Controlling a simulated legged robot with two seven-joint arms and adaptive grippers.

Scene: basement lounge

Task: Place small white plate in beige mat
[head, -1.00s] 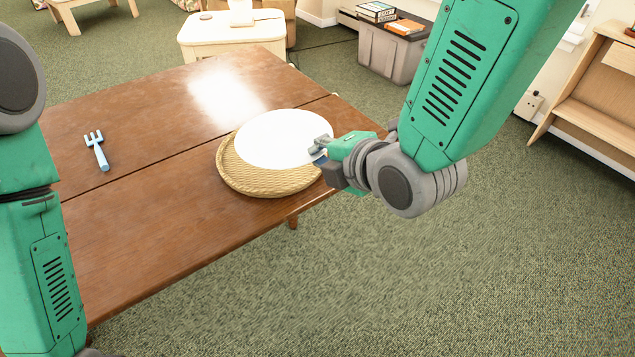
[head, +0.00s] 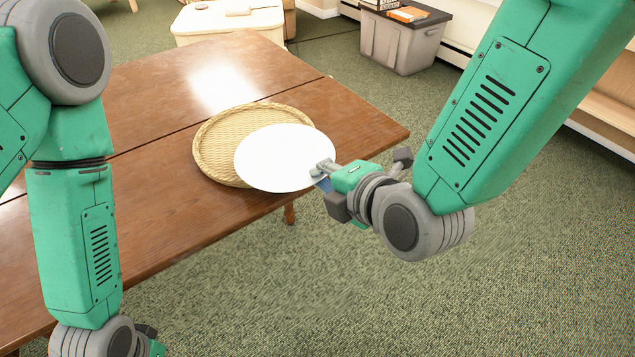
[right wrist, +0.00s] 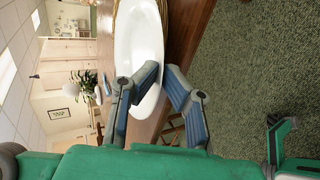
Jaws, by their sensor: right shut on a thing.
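The white plate (head: 280,160) is held by its right edge in my right gripper (head: 322,170). In the head view it overlaps the near right part of the round beige woven mat (head: 213,135), and its near right side extends past the mat. I cannot tell whether plate and mat touch. The mat lies on the brown wooden table near its right end. The right wrist view shows the plate (right wrist: 140,45) at the fingers of my right gripper (right wrist: 160,80). My left gripper (head: 150,345) is only partly seen at the bottom left, and its fingers are unclear.
The wooden table (head: 150,95) has bare room left of and behind the mat. A cream side table (head: 228,20) stands behind it. A grey storage bin (head: 403,45) with books on its lid stands at the back right. Green carpet (head: 330,310) is open in front.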

